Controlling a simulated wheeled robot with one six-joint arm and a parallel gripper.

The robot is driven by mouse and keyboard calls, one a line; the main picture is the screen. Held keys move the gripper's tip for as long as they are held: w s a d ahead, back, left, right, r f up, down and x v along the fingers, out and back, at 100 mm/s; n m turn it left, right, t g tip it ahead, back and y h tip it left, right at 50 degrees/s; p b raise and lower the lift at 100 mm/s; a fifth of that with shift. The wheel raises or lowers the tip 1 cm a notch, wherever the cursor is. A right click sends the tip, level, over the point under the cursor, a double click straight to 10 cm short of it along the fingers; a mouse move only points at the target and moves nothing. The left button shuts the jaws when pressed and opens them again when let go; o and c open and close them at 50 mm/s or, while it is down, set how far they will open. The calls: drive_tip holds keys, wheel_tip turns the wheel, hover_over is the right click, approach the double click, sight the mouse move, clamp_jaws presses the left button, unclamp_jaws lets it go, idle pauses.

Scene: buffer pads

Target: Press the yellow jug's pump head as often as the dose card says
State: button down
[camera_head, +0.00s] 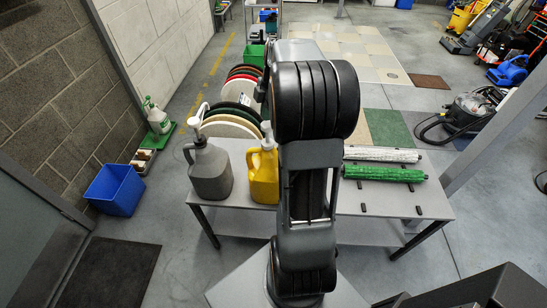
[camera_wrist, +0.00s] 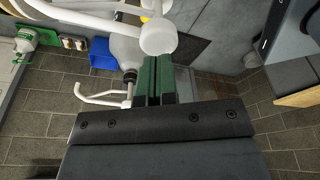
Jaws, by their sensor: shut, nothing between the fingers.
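The yellow jug (camera_head: 263,178) stands upright on the grey table, its right side hidden by my arm in the head view. Its white pump head (camera_head: 267,136) shows on top. In the wrist view a white pump head (camera_wrist: 158,37) with a long spout is just beyond the fingertips, with a bit of yellow behind it. My gripper (camera_wrist: 157,62) has green fingers shut together with nothing between them. I cannot tell whether they touch the pump head. In the head view my arm hides the gripper. I cannot make out a dose card.
A grey jug (camera_head: 211,175) with a white pump stands left of the yellow one. Coloured discs (camera_head: 233,122) stand in a row behind. A white roller (camera_head: 382,154) and a green roller (camera_head: 384,173) lie on the right. A blue bin (camera_head: 115,190) is on the floor.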

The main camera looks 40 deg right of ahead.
sight(268, 123)
drive_tip(key=shift+f, duration=0.2)
idle(0.3)
drive_tip(key=shift+f+b, duration=1.95)
drive_tip(key=shift+f, duration=0.5)
drive_tip(key=shift+r, duration=0.25)
drive_tip(key=shift+r+p, duration=2)
drive_tip(key=shift+r, duration=0.4)
drive_tip(key=shift+f, duration=0.15)
drive_tip(key=shift+f+b, duration=1.85)
drive_tip(key=shift+f, duration=0.55)
drive_tip(key=shift+r, duration=0.1)
drive_tip(key=shift+r+p, duration=1.85)
drive_tip(key=shift+r, duration=0.55)
